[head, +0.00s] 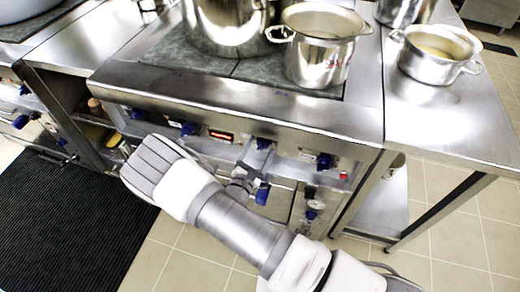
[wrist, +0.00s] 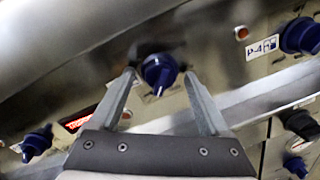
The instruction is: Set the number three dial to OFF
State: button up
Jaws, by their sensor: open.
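The front panel of the stove carries a row of blue dials. The dial left of the one labelled P-4, which I take as the number three dial (wrist: 158,72), sits between my fingertips in the wrist view; it also shows in the head view (head: 263,143). Its pointer hangs roughly downward in the wrist view; its own label and OFF mark cannot be read. My gripper (wrist: 158,76) is open, with one finger on each side of the dial and a small gap showing. In the head view my gripper (head: 250,168) is just below that dial.
The P-4 dial (wrist: 300,36) is to the right, another blue dial (wrist: 37,141) to the left. A red display (head: 220,136) lies left of the dial. A ledge runs below the panel. Pots (head: 318,60) stand on the stove above; a side table (head: 430,115) is at right.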

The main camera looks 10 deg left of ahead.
jog(key=shift+c, duration=0.3)
grip_shut()
